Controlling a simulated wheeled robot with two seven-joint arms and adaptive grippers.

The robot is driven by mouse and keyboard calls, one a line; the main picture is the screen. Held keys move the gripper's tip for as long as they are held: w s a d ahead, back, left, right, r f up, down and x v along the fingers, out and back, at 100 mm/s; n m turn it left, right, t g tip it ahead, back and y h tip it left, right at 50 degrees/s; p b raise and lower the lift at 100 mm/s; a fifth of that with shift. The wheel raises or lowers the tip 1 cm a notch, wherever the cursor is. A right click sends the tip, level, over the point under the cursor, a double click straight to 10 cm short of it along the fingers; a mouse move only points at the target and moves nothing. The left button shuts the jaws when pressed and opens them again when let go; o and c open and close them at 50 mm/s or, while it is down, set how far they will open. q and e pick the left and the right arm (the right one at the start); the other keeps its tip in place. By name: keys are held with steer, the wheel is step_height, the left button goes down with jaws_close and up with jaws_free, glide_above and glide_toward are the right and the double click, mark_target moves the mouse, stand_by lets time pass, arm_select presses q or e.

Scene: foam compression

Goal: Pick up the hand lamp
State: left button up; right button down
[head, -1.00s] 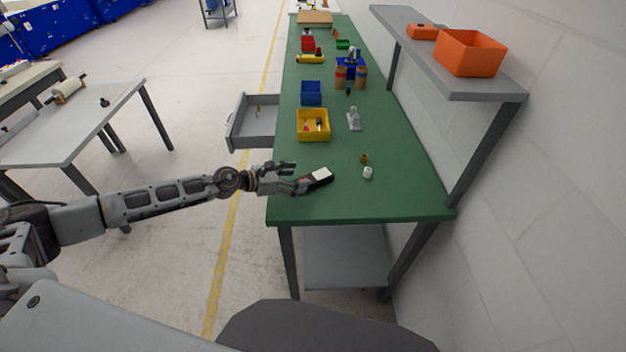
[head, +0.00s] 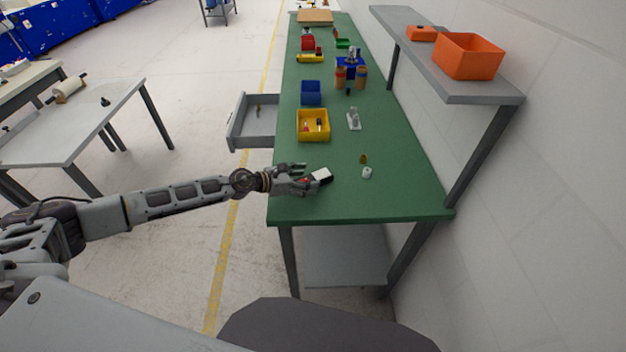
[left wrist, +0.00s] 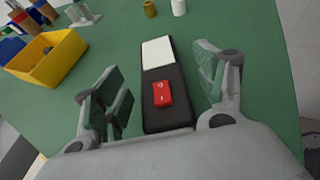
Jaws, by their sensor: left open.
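The hand lamp (left wrist: 163,88) is a flat black bar with a white panel at its far end and a red switch block in the middle. It lies on the green table (head: 390,197) near its front left edge; in the head view its white end (head: 322,175) shows past my fingers. My left gripper (head: 305,179) is open at the lamp. In the left wrist view the open fingers of my left gripper (left wrist: 163,90) stand on either side of the lamp, with gaps on both sides. The lamp's near end is hidden by the gripper body. My right gripper is not in view.
A yellow bin (head: 313,126) with small items and a blue bin (head: 311,92) stand farther back. A small white cylinder (head: 367,173) and a brass-coloured piece (head: 363,159) stand right of the lamp. An open drawer (head: 252,122) juts out left. A grey shelf (head: 484,91) overhangs the right side.

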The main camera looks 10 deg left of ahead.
arm_select(q)
steer(key=shift+x, duration=0.75)
steer(key=shift+w+d, duration=0.1)
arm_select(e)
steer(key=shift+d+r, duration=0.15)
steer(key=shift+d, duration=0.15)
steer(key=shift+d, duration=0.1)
arm_select(q)
steer(key=shift+c, duration=0.4)
steer(key=c, duration=1.2)
steer(key=shift+o, duration=0.2)
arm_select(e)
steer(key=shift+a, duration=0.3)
